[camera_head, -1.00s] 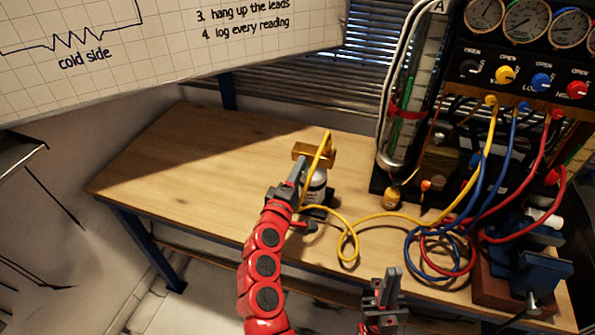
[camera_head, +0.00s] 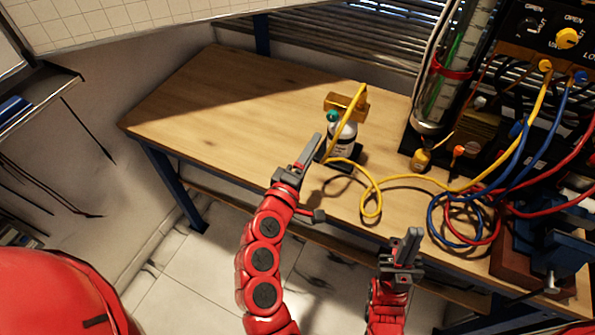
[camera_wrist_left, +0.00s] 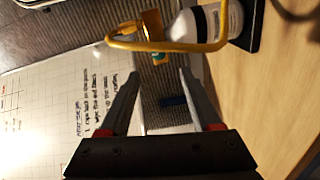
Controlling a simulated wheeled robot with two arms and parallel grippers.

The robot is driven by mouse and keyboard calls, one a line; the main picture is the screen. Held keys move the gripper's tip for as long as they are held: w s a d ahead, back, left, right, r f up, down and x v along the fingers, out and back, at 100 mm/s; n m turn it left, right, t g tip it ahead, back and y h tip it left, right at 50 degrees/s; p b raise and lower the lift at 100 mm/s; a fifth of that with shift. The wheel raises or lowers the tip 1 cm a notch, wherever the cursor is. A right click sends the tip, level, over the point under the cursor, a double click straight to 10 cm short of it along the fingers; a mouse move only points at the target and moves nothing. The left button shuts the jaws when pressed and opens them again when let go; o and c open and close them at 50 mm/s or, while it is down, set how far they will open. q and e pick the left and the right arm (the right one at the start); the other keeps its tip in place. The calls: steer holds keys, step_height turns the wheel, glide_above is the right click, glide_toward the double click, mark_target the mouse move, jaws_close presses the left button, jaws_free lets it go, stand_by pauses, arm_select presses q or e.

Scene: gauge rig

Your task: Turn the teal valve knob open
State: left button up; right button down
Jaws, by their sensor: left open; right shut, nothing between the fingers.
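The teal valve knob (camera_head: 333,116) sits at the left end of the brass block (camera_head: 350,103), above a white bottle (camera_head: 345,137) on a black base. It also shows, small and partly behind the yellow hose, in the left wrist view (camera_wrist_left: 158,59). My left gripper (camera_head: 313,143) is open and empty, left of the bottle and just short of the knob. In the left wrist view its fingers (camera_wrist_left: 158,75) point toward the knob and brass block, with nothing between them. My right gripper (camera_head: 411,235) is shut and empty in front of the table edge.
A yellow hose (camera_head: 372,197) loops from the brass block across the table to the gauge panel (camera_head: 540,40). Blue and red hoses (camera_head: 465,225) coil at the right near a blue vise (camera_head: 545,235). The table's left part (camera_head: 230,110) is clear.

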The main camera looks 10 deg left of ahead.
arm_select(q)
steer(key=p+v, duration=0.4)
steer(key=v, duration=0.3)
steer(key=shift+s+a+r, duration=0.1)
stand_by(0.4)
